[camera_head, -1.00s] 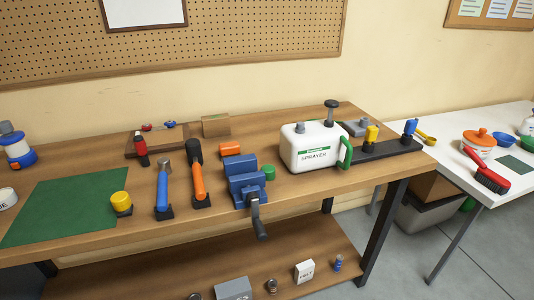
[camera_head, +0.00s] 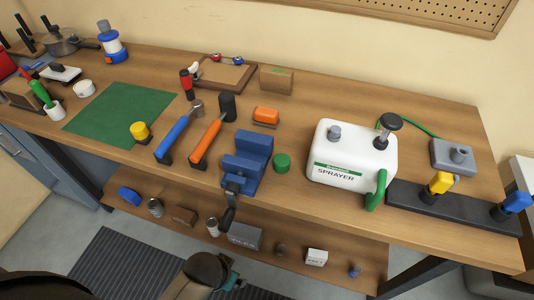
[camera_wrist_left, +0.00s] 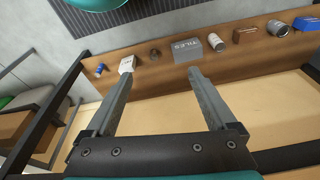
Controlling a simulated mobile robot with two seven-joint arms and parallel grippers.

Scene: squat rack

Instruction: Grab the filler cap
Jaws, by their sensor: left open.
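The white sprayer tank (camera_head: 350,158) stands upright on the workbench, right of centre in the head view. A grey cap (camera_head: 334,132) sits on its top left, and a dark pump knob (camera_head: 389,121) rises at its top right. A separate green round cap (camera_head: 282,163) is on the bench between the blue vise and the tank. My left gripper (camera_wrist_left: 160,75) is open and empty in the left wrist view, with the lower shelf beyond its fingers. Neither cap shows in that view. My right gripper is not in view.
The blue vise (camera_head: 247,157), with its handle over the front edge, stands left of the tank. A black holder (camera_head: 455,222) with yellow and blue nozzles is at right, near a grey box (camera_head: 452,156). The lower shelf (camera_head: 335,240) holds several small items.

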